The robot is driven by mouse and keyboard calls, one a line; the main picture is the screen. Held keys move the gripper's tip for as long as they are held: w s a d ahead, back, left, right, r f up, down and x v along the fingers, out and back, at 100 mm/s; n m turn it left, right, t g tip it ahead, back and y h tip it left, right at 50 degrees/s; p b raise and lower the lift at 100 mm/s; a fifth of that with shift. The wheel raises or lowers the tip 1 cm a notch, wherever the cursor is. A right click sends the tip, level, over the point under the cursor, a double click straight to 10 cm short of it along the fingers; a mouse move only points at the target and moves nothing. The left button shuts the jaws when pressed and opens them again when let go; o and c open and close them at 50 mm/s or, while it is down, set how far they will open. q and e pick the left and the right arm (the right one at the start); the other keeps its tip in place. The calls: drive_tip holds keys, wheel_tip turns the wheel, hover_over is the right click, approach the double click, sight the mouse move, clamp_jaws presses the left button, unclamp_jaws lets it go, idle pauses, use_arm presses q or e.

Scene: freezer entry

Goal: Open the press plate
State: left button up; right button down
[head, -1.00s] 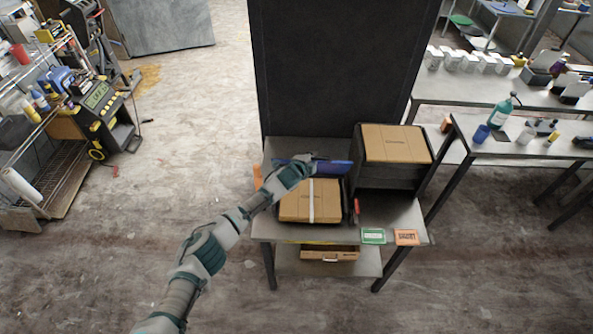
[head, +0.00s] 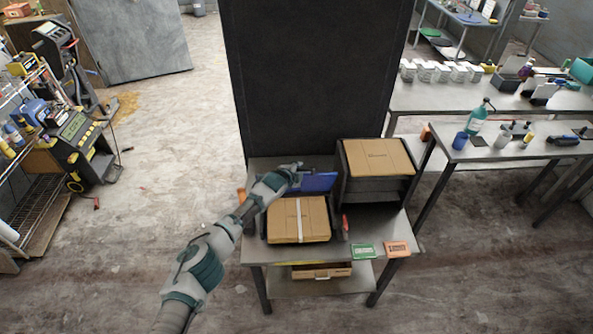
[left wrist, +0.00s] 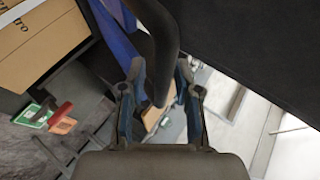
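The press plate (head: 318,182) appears to be the blue panel standing tilted behind a taped cardboard box (head: 298,219) on the metal table (head: 365,222). My left gripper (head: 296,168) is at its upper left edge, and the forearm covers part of the left side. In the left wrist view, the blue panel (left wrist: 115,38) lies left of a dark bar (left wrist: 162,50). The bar passes between the fingers of the left gripper (left wrist: 163,82), which stand apart with a gap at the right. I cannot tell whether either finger touches the bar. My right gripper is not in view.
A dark box with a cardboard carton (head: 379,158) stands right of the plate. A tall black panel (head: 315,80) rises behind the table. Green (head: 363,250) and orange (head: 397,248) cards lie near the front edge. Open floor lies left.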

use_arm(q)
drive_tip(key=shift+w+d, duration=0.15)
drive_tip(key=v, duration=1.1)
drive_tip(key=shift+s, duration=0.3)
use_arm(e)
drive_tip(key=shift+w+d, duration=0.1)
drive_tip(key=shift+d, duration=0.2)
